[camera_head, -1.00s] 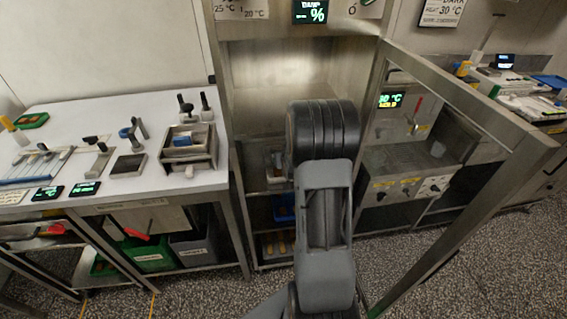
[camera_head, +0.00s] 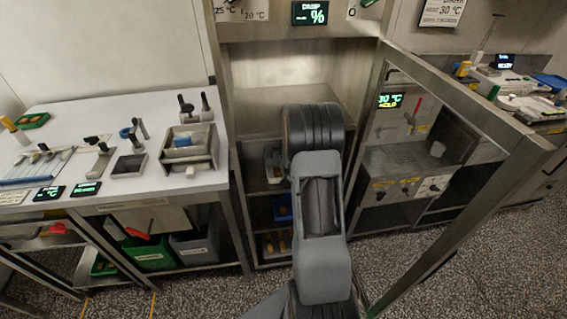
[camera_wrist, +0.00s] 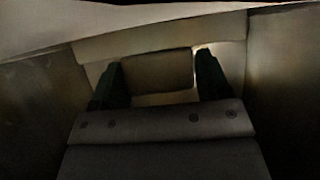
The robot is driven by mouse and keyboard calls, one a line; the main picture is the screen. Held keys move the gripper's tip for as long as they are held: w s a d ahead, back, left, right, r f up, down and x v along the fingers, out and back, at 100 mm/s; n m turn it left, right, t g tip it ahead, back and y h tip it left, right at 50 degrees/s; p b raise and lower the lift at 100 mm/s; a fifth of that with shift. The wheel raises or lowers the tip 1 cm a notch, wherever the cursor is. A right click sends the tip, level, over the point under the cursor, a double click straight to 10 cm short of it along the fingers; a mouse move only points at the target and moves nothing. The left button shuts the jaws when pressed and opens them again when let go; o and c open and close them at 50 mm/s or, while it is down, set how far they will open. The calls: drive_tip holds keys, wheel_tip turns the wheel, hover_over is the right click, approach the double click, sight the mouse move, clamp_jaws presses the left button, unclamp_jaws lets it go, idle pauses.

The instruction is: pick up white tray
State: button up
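A pale, whitish tray (camera_head: 272,172) stands on the upper shelf inside the open steel cabinet, partly hidden behind my arm. In the wrist view, a pale tray-like shape (camera_wrist: 225,38) lies ahead of and around the fingertips, with a darker rectangular panel (camera_wrist: 157,72) between them; the view is dim. My gripper (camera_wrist: 160,72) shows two dark fingers set wide apart, with no clear grip on anything. I cannot tell whether they touch the pale shape.
A blue bin (camera_head: 282,208) stands on the shelf below. The open cabinet door frame (camera_head: 470,100) reaches out to the right of my arm. A white worktable (camera_head: 75,150) with tools stands at the left. Cabinet walls are close on both sides.

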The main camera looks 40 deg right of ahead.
drive_tip(key=c, duration=1.1)
drive_tip(key=shift+o, duration=0.2)
drive_tip(key=shift+r, duration=0.15)
